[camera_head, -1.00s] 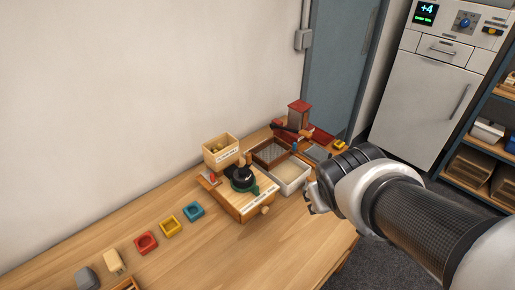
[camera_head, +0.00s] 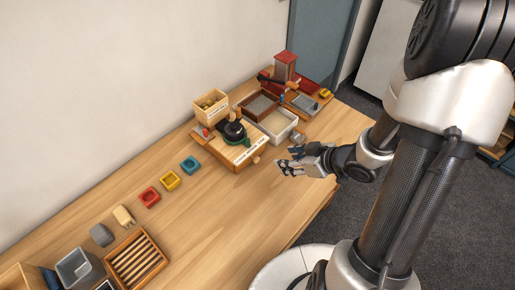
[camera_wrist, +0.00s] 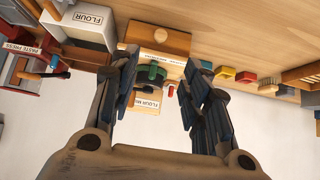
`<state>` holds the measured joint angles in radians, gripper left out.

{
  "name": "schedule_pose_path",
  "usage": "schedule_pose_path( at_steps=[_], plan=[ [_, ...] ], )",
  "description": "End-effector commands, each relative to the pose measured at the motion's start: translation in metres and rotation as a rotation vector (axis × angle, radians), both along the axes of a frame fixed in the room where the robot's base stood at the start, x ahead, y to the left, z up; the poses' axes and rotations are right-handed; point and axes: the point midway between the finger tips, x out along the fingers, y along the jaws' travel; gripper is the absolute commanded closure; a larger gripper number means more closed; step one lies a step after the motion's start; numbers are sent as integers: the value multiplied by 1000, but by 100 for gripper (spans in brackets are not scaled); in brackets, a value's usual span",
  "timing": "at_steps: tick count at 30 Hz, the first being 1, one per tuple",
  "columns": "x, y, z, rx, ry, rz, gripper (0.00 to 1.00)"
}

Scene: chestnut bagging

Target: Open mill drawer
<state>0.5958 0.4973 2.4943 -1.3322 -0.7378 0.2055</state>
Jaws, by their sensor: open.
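The mill (camera_head: 238,147) is a wooden box with a dark and green grinder (camera_head: 234,131) on top. It stands on the table, and its drawer front carries a round wooden knob (camera_head: 256,160). The drawer looks shut. In the wrist view the wooden front and its knob (camera_wrist: 160,36) lie just beyond my fingertips, roughly centred between them. My gripper (camera_head: 286,160) is open and empty, to the right of the knob and apart from it. The open fingers also show in the wrist view (camera_wrist: 160,64).
A white flour box (camera_head: 290,127) and a brown tray (camera_head: 243,107) stand behind the mill. A red-topped press (camera_head: 285,66) is farther back. Blue, yellow and red cups lie to the left. A light wooden box (camera_head: 204,113) stands beside the mill.

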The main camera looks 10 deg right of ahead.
Motion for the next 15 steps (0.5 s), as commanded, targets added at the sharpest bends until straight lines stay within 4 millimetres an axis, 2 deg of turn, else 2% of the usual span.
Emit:
schedule_pose_path(
  at_steps=[5,15],
  plan=[
    [10,9,-16,5,1,6,57],
    [52,38,-69,2,0,8,57]
  ],
)
